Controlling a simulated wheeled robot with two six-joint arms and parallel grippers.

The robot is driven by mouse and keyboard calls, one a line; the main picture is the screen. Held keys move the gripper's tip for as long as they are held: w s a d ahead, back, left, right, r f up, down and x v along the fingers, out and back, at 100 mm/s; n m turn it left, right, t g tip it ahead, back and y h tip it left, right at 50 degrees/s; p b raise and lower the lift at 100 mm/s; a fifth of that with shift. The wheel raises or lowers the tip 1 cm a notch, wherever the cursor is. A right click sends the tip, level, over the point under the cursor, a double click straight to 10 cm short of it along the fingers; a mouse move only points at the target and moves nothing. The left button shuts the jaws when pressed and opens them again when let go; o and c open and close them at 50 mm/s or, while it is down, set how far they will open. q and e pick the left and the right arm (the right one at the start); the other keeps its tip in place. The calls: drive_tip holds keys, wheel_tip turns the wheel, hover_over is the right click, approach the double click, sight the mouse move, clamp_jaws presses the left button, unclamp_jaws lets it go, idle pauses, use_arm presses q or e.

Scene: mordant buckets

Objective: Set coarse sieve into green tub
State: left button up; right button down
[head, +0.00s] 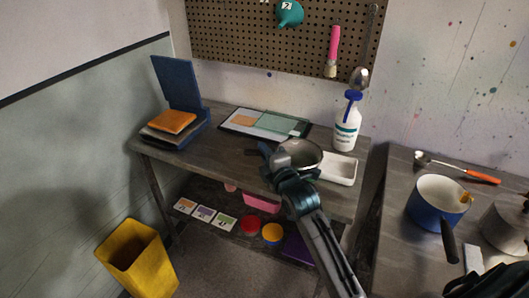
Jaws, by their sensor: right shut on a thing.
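My right gripper (275,158) reaches in from the bottom over the wooden workbench. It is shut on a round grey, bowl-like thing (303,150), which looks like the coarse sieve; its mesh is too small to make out. The gripper and wrist hide its near side. It is over the bench's front part, beside the white tray; I cannot tell whether it touches the bench. I see no green tub in this view.
A white tray (338,171) and a spray bottle (346,128) stand at the bench's right. A flat framed panel (238,120) lies behind the gripper. A yellow bin (138,262) stands on the floor. A blue pot (432,203) stands on the right-hand table.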

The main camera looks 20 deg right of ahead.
drive_tip(key=shift+f, duration=0.15)
drive_tip(key=c, duration=1.5)
unclamp_jaws()
drive_tip(key=shift+o, duration=0.2)
drive_tip(key=s+b, duration=0.2)
drive_tip(key=s, duration=0.9)
drive_tip(key=shift+b, duration=0.3)
drive_tip(key=shift+w, duration=0.1)
